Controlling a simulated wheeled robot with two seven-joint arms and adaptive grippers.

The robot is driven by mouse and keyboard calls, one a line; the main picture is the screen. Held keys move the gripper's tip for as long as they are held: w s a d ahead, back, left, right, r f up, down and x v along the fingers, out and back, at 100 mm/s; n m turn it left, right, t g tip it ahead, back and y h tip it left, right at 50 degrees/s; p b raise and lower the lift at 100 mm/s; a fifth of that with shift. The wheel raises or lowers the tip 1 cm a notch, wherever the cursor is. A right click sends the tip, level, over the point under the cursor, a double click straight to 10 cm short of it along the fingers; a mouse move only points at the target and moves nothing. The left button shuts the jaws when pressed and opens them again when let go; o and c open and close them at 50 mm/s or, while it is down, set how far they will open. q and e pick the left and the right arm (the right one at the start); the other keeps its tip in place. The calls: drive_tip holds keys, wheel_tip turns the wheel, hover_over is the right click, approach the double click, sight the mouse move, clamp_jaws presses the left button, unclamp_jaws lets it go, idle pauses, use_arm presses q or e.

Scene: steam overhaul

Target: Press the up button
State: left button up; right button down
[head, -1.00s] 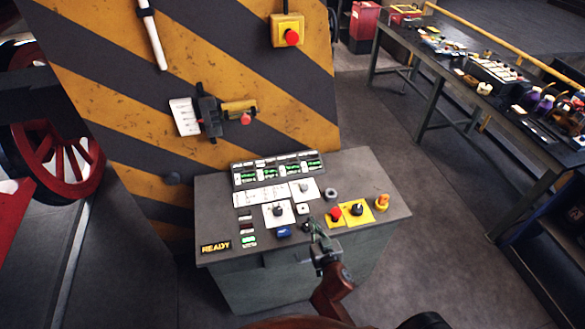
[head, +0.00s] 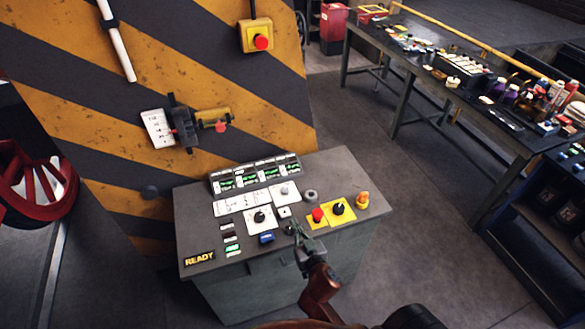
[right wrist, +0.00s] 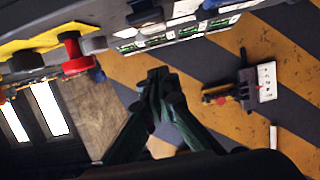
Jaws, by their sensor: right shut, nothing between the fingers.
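The grey control console (head: 205,225) stands before the striped panel. Its top carries a white button on a pale plate (head: 283,212), a blue button (head: 266,238), a red button (head: 317,215) and several knobs. No up marking is readable, so I cannot tell which is the up button. My right gripper (head: 297,232) is shut and empty at the console's near edge, right of the blue button and lower left of the red one. Contact cannot be told. In the right wrist view its fingertips (right wrist: 158,82) are together; the red button (right wrist: 72,52) shows upper left. My left gripper is out of view.
The striped panel (head: 215,60) behind the console bears a red stop button on a yellow box (head: 257,36) and a lever device (head: 185,125). A cluttered workbench (head: 400,75) stands at right. A red wheel (head: 35,185) is at left. Floor between console and bench is clear.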

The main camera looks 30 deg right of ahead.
drive_tip(key=s+d+f+g, duration=0.4)
drive_tip(key=s+f+g, duration=0.1)
drive_tip(key=s+f, duration=0.35)
drive_tip(key=s+a+f+n+g+y+b, duration=0.15)
drive_tip(key=s+f, duration=0.25)
drive_tip(key=f, duration=0.8)
drive_tip(key=s+a+f+g+b, duration=0.15)
drive_tip(key=s+f, duration=0.25)
drive_tip(key=f, duration=0.8)
drive_tip(key=s+a+f+n+g+y, duration=0.15)
drive_tip(key=s+f, duration=0.25)
drive_tip(key=f, duration=0.8)
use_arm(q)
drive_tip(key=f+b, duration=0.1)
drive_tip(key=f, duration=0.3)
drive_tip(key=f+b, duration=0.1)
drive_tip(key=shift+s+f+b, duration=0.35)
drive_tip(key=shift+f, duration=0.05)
use_arm(e)
drive_tip(key=s+f+g, duration=0.2)
drive_tip(key=s+f, duration=0.7)
drive_tip(key=s, duration=0.4)
drive_tip(key=s+f+n+g, duration=0.1)
drive_tip(key=s+f+g, duration=0.1)
drive_tip(key=s+f, duration=0.7)
drive_tip(key=s, duration=0.4)
drive_tip(key=shift+s+a+f, duration=0.2)
drive_tip(key=shift+s+f, duration=0.05)
drive_tip(key=shift+f, duration=0.15)
